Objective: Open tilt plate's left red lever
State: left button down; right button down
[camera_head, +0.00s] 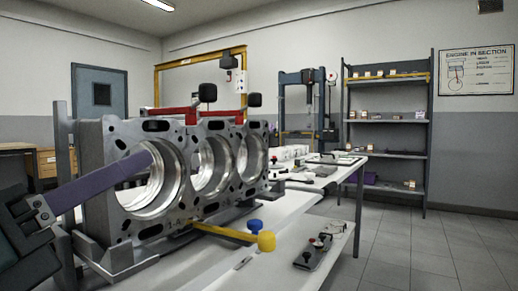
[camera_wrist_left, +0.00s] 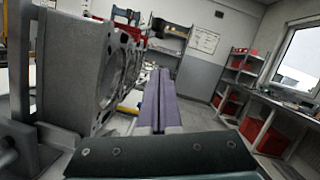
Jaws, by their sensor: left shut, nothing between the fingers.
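The tilt plate carries a grey engine block (camera_head: 97,165) with large round bores. A left red lever (camera_head: 178,113) lies along the block's top and ends near a black knob (camera_head: 207,92). A second red lever (camera_head: 228,115) with a black knob (camera_head: 254,100) is to its right. My left gripper (camera_head: 148,160) comes in from the left with long purple fingers shut and empty. Its tips appear in front of the first bore, below the left lever; I cannot tell whether they touch the block. In the left wrist view the shut fingers (camera_wrist_left: 158,80) point forward beside the block (camera_wrist_left: 75,70). My right gripper is not in view.
A yellow lever (camera_head: 225,232) with a yellow ball knob and a blue knob sticks out at the block's front base. A white table (camera_head: 215,262) extends right, with small parts on it. A shelf (camera_head: 385,148) and a blue press frame stand behind. Floor at right is clear.

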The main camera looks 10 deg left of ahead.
aim_at(194, 110)
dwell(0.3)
pick_arm(q)
jog(key=shift+a+r+p+x, duration=0.2)
jog(key=shift+r+x, duration=0.2)
jog(key=shift+x, duration=1.75)
jog(key=shift+a+r+p+x, duration=0.2)
jog(key=shift+r+x, duration=0.15)
jog(key=shift+x, duration=1.8)
jog(key=shift+a+r+p+x, duration=0.2)
jog(key=shift+r+x, duration=0.2)
jog(key=shift+x, duration=1.75)
jog(key=shift+s, duration=0.25)
